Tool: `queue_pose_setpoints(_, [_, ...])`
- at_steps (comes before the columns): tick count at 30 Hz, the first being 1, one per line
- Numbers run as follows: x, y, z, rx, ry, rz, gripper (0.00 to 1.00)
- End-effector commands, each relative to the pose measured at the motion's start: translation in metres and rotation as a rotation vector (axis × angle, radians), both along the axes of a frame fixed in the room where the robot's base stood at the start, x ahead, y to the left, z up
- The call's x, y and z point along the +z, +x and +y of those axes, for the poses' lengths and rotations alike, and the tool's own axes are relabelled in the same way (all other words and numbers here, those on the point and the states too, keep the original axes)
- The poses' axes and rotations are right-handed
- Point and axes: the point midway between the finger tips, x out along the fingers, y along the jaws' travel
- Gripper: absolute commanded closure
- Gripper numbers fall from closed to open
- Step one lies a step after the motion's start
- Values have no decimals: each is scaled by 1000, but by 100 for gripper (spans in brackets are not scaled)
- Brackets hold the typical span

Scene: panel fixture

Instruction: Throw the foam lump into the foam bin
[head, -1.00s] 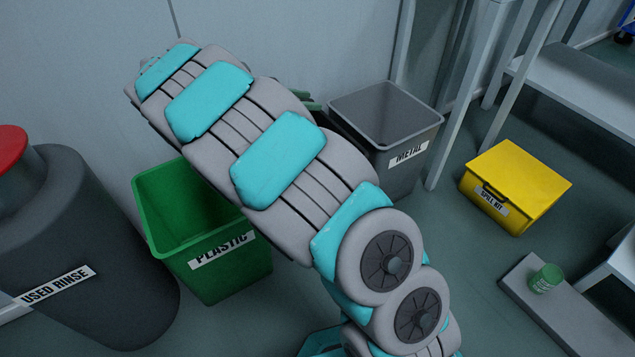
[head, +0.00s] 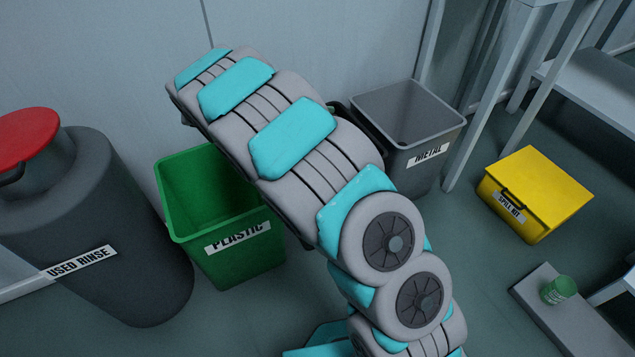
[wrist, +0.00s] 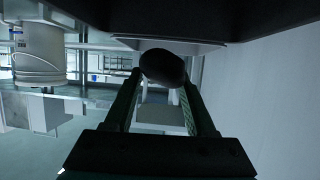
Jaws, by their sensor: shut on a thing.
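In the wrist view my gripper (wrist: 161,78) has its two green fingers closed on a dark, rounded lump (wrist: 164,66), which I take to be the foam lump. It is held at the fingertips, clear of any surface that I can make out. In the head view my arm covers the gripper and the lump. No bin with a foam label shows in either view. The head view shows a green bin (head: 235,262) labelled PLASTIC and a grey bin (head: 424,178) labelled METAL, both open-topped, with my arm reaching across between them.
A dark drum (head: 120,225) labelled USED RINSE, with a red lid (head: 25,135), stands at the left. A yellow SPILL KIT box (head: 540,185) and a green can (head: 558,289) on a grey slab (head: 570,325) are at the right. A wall is behind the bins.

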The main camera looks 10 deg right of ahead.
Motion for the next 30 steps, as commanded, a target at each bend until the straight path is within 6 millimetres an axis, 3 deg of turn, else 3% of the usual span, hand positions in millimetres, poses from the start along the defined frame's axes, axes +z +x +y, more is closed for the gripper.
queue_pose_setpoints(2, [0,0,0,0,0,0,96])
queue_pose_setpoints(3, [0,0,0,0,0,0,40])
queue_pose_setpoints(11, [0,0,0,0,0,0,11])
queue_pose_setpoints(21, [2,-1,4,1,-1,-1,9])
queue_pose_setpoints(30, [20,-9,45,4,2,-3,9])
